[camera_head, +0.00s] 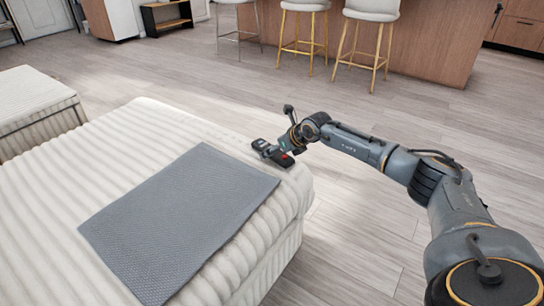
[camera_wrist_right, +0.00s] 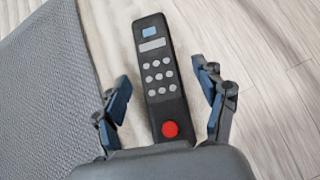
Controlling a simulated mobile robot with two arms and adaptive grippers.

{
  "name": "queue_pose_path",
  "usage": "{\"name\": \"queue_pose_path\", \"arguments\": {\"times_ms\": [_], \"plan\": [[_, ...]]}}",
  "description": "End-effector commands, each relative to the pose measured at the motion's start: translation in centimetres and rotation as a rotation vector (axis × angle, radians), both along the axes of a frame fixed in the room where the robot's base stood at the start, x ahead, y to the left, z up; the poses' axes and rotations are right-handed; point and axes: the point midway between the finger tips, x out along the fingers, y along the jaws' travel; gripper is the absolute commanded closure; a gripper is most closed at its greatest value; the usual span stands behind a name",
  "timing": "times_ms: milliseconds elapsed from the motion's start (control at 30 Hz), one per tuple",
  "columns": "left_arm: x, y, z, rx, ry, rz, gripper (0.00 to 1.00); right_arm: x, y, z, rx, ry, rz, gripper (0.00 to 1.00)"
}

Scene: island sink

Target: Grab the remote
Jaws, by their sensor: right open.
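The remote (camera_head: 284,158) is dark with a red button and lies near the far right corner of the white ribbed bed, close to the grey mat. In the right wrist view, the remote (camera_wrist_right: 154,62) runs lengthwise between my fingers, with its grey keys and small blue screen facing me and the red button near the palm. My right gripper (camera_wrist_right: 162,78) is open, one finger on each side of the remote, with a visible gap on both sides. In the head view, the wrist hides part of the remote. My left gripper is not in view.
The grey textured mat (camera_head: 180,222) lies flat on the bed (camera_head: 60,200). Another ribbed bench (camera_head: 35,105) stands at the left. Stools (camera_head: 304,30) stand by a wooden island (camera_head: 440,40) at the back. The wooden floor (camera_head: 400,120) between is clear.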

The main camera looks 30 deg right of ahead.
Motion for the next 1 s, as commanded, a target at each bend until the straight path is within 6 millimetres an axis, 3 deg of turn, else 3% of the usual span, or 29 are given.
{"name": "queue_pose_path", "arguments": {"times_ms": [167, 400, 500, 767, 1000], "plan": [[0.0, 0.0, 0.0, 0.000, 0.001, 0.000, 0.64, 0.0, 0.0, 0.1, 0.000, 0.000, 0.000, 0.28], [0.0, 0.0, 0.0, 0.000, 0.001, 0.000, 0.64, 0.0, 0.0, 0.0, 0.001, 0.000, 0.001, 0.75], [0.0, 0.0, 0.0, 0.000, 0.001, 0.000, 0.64, 0.0, 0.0, 0.0, 0.001, 0.000, 0.001, 0.90], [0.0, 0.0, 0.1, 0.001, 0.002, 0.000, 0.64, 0.0, 0.0, 0.2, 0.001, -0.001, -0.001, 0.90], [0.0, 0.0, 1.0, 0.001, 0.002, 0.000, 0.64, 0.0, 0.1, 2.3, 0.001, -0.003, 0.001, 0.90]]}}
